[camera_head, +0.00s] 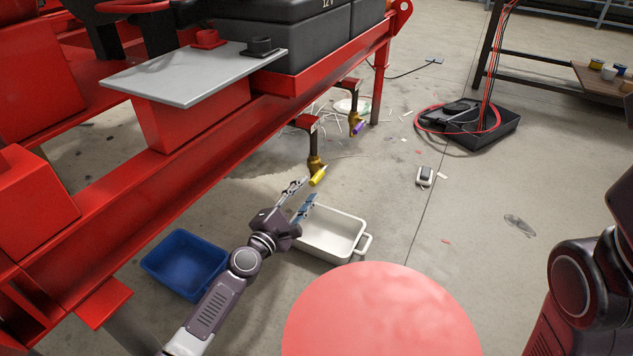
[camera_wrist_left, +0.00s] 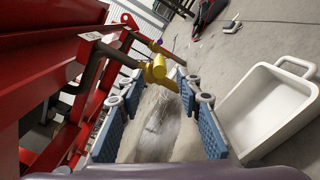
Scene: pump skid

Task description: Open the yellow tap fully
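The yellow tap (camera_head: 318,177) hangs on a brass valve (camera_head: 315,163) at the end of a dark pipe below the red skid. In the left wrist view the yellow handle (camera_wrist_left: 158,73) slopes down to the right, just past the fingertips and between them as seen. My left gripper (camera_head: 307,190) is open and empty, close to the tap; its blue-padded fingers stand apart on both sides of the left wrist view (camera_wrist_left: 160,100). Contact with the handle cannot be made out. My right arm shows at the right edge, its gripper out of view.
A white tray (camera_head: 357,262) stands on the floor below the tap, a blue bin (camera_head: 158,264) to its left. A second tap with a purple handle (camera_head: 357,128) hangs farther back. The red skid beam (camera_head: 190,150) runs along the left.

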